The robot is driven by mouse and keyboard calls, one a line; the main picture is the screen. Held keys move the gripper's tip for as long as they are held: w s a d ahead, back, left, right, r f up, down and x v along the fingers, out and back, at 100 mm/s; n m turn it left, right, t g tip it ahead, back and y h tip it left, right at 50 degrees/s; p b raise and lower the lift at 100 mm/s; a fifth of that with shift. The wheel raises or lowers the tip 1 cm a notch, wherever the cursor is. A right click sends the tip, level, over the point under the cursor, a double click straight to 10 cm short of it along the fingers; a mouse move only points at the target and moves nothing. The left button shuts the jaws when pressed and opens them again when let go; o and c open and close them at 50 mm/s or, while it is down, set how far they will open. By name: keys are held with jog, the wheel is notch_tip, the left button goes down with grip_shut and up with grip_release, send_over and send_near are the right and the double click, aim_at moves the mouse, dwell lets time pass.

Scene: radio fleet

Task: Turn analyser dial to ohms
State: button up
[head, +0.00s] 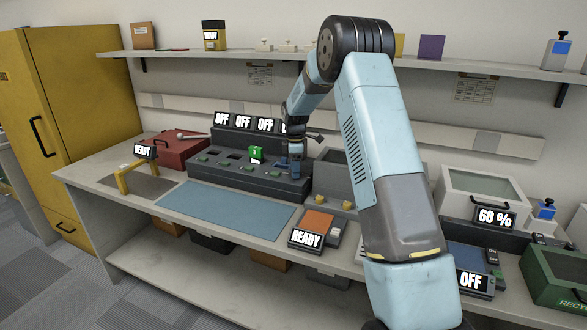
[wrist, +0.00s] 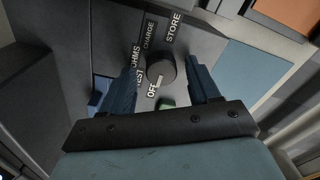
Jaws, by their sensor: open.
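The analyser dial (wrist: 160,66) is a dark round knob on a grey panel in the wrist view. Labels STORE, CHARGE, OHMS, TEST and OFF curve around its left side. A pale pointer mark on the knob faces the OFF label (wrist: 153,90). My gripper (wrist: 161,72) is open, with one blue finger on each side of the dial; I cannot tell whether either finger touches it. In the head view my gripper (head: 295,168) is low over the right end of the dark charger bank, and the dial is not clearly visible there.
The dark bank (head: 235,176) has several slots, a green block (head: 256,154) and OFF displays behind it. A blue mat (head: 225,208) lies clear in front. A grey box (head: 335,178) stands close to the right of my gripper. A shelf (head: 200,54) runs above.

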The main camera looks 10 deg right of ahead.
jog(key=c, duration=1)
jog(key=shift+r, duration=0.1)
jog(key=shift+c, duration=0.2)
